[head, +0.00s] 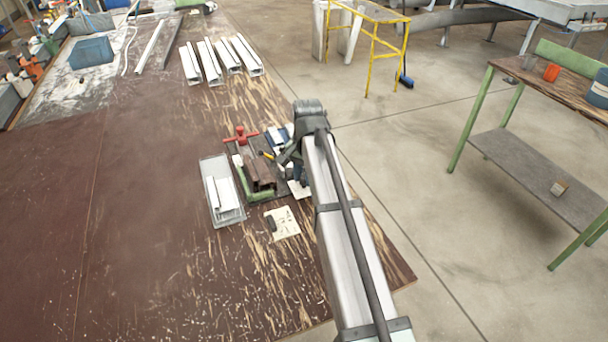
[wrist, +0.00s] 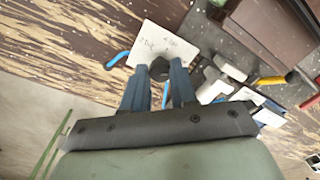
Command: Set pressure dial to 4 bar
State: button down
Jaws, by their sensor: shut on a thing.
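The pressure dial shows in the wrist view as a small black knob (wrist: 159,67). It stands on a white plate (wrist: 178,43) with handwritten-looking marks, too small to read surely. My gripper (wrist: 158,76) has its two blue-grey fingers on either side of the knob, shut on it. I cannot make out a pointer on the knob, so its setting is unclear. In the head view my gripper (head: 295,172) is at the right edge of the bench fixture. There my arm hides the knob, and only part of the white plate (head: 299,190) shows.
Left of my gripper is a clamp with a red handle (head: 241,136) and green frame (head: 243,184). A grey tray (head: 207,168) with white profiles stands beside it. A paper card (head: 287,221) lies in front. More profiles (head: 219,60) lie farther back.

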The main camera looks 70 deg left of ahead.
jog(key=shift+n, duration=0.3)
jog(key=n, duration=0.5)
jog(key=shift+n, duration=0.3)
jog(key=n, duration=0.5)
jog(key=shift+w, duration=0.1)
jog(key=shift+n, duration=0.4)
jog(key=shift+a, duration=0.1)
jog(key=c, duration=0.9)
grip_release()
jog(key=shift+r, duration=0.15)
jog(key=r, duration=1.3)
jog(key=shift+w+r, duration=0.25)
jog(key=shift+r, duration=0.05)
